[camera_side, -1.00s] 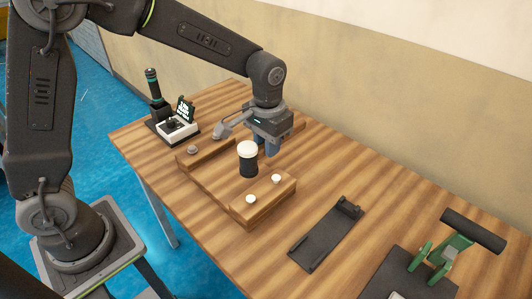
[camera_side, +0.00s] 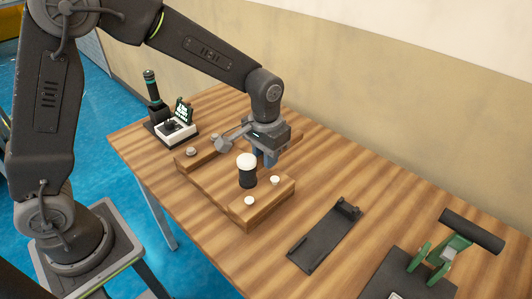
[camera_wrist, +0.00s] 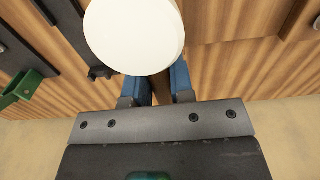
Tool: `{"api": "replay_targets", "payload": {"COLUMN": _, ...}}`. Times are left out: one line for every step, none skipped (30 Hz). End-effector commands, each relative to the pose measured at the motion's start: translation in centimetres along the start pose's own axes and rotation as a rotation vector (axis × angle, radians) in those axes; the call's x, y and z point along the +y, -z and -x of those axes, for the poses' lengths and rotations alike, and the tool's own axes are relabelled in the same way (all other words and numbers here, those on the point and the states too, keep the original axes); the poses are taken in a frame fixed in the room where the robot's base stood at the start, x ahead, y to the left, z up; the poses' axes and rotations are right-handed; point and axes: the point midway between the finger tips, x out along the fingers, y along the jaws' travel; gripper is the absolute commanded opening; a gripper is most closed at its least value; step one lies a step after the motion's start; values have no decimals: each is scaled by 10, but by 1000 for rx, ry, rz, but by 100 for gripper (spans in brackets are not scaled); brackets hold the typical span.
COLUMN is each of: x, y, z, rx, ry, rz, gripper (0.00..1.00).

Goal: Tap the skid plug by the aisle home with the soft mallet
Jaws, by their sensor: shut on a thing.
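The soft mallet (camera_side: 247,175) has a dark head with a white face on top. My gripper (camera_side: 266,159) is shut on it, and its handle is mostly hidden. The head hangs over the wooden skid (camera_side: 214,187). In the wrist view the mallet's white face (camera_wrist: 134,36) sits in front of my blue fingers. The skid shows pale plugs at its near corner (camera_side: 250,201) and right corner (camera_side: 275,180), and a greyer plug (camera_side: 191,151) at its left end. Which plug is by the aisle, and how far each stands out, I cannot tell.
An empty black cradle (camera_side: 325,236) lies right of the skid. A green clamp-like tool with a black bar (camera_side: 472,231) stands at the far right. A small white device (camera_side: 177,132) and a dark upright handle (camera_side: 152,88) stand at the back left.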

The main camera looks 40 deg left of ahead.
Motion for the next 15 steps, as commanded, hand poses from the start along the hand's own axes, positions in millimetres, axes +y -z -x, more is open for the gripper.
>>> {"api": "replay_targets", "payload": {"x": 0, "y": 0, "z": 0, "rx": 2, "ry": -1, "rz": 0, "gripper": 0}}
{"api": "replay_targets", "payload": {"x": 0, "y": 0, "z": 0, "rx": 2, "ry": -1, "rz": 0, "gripper": 0}}
{"api": "replay_targets", "payload": {"x": 0, "y": 0, "z": 0, "rx": 2, "ry": -1, "rz": 0, "gripper": 0}}
{"api": "replay_targets", "payload": {"x": 0, "y": 0, "z": 0, "rx": 2, "ry": -1, "rz": 0, "gripper": 0}}
{"api": "replay_targets", "payload": {"x": 0, "y": 0, "z": 0, "rx": 2, "ry": -1, "rz": 0, "gripper": 0}}
{"api": "replay_targets", "payload": {"x": 0, "y": 0, "z": 0, "rx": 2, "ry": -1, "rz": 0, "gripper": 0}}
{"api": "replay_targets", "payload": {"x": 0, "y": 0, "z": 0, "rx": 2, "ry": -1, "rz": 0, "gripper": 0}}
{"api": "replay_targets", "payload": {"x": 0, "y": 0, "z": 0, "rx": 2, "ry": -1, "rz": 0, "gripper": 0}}
{"api": "replay_targets", "payload": {"x": 0, "y": 0, "z": 0, "rx": 2, "ry": -1, "rz": 0, "gripper": 0}}
{"api": "replay_targets", "payload": {"x": 0, "y": 0, "z": 0, "rx": 2, "ry": -1, "rz": 0, "gripper": 0}}
{"api": "replay_targets", "payload": {"x": 0, "y": 0, "z": -2, "rx": 0, "ry": 0, "rz": 0, "gripper": 0}}
{"api": "replay_targets", "payload": {"x": 0, "y": 0, "z": -8, "rx": -1, "ry": 0, "rz": 0, "gripper": 0}}
{"api": "replay_targets", "payload": {"x": 0, "y": 0, "z": -16, "rx": -4, "ry": 1, "rz": 0, "gripper": 0}}
{"api": "replay_targets", "payload": {"x": 0, "y": -1, "z": -25, "rx": -6, "ry": 1, "rz": 0, "gripper": 0}}
{"api": "replay_targets", "payload": {"x": 0, "y": -2, "z": -38, "rx": -8, "ry": 1, "rz": 0, "gripper": 0}}
